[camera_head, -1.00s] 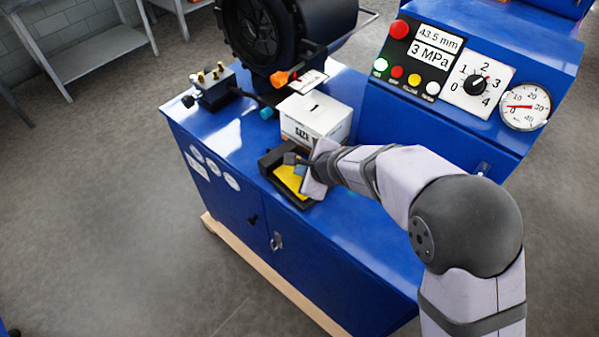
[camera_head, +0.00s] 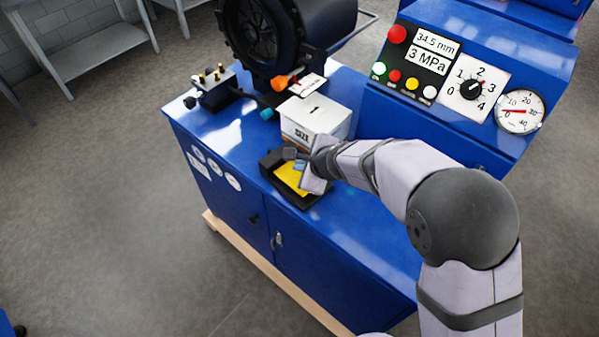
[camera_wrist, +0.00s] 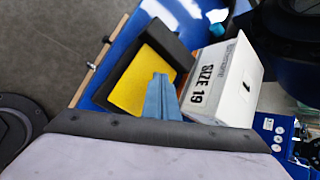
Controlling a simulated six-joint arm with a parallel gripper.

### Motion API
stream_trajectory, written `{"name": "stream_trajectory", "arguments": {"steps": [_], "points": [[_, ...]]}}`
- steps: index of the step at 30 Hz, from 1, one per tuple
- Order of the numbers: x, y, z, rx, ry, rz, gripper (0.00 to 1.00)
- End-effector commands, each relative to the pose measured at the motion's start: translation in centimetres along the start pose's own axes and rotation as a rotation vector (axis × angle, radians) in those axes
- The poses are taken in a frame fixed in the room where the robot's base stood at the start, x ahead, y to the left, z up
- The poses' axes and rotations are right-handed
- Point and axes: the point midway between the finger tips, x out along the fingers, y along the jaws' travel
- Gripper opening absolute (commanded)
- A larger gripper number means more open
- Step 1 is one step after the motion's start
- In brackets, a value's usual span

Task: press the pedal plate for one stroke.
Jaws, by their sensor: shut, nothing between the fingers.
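The yellow pedal plate (camera_head: 290,178) sits in a black housing (camera_head: 303,202) on the blue bench top. In the wrist view the plate (camera_wrist: 137,82) lies just beyond my fingertips, between dark housing walls. My gripper (camera_head: 299,164) is shut and empty, its blue fingers over the plate; in the wrist view the gripper (camera_wrist: 160,77) overlaps the plate's right edge. I cannot tell for certain whether the tips touch it. The control panel display (camera_head: 437,43) reads 34.5 mm, with 3 MPa below. The black crimper head (camera_head: 262,40) stands at the back.
A white box marked SIZE 19 (camera_wrist: 222,82) stands close beside the pedal, near my gripper. A hose with orange and teal ends (camera_head: 278,83) lies by the crimper. A small block with brass fittings (camera_head: 212,87) stands at the bench's left corner. The pressure gauge (camera_head: 520,111) is far right.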

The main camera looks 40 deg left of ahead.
Motion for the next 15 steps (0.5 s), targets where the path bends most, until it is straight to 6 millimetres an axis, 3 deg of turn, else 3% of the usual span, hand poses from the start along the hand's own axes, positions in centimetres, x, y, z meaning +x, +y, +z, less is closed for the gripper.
{"name": "stream_trajectory", "arguments": {"steps": [15], "points": [[-2.2,-1.6,1.6,0.0,-0.001,-0.001,0.0]]}}
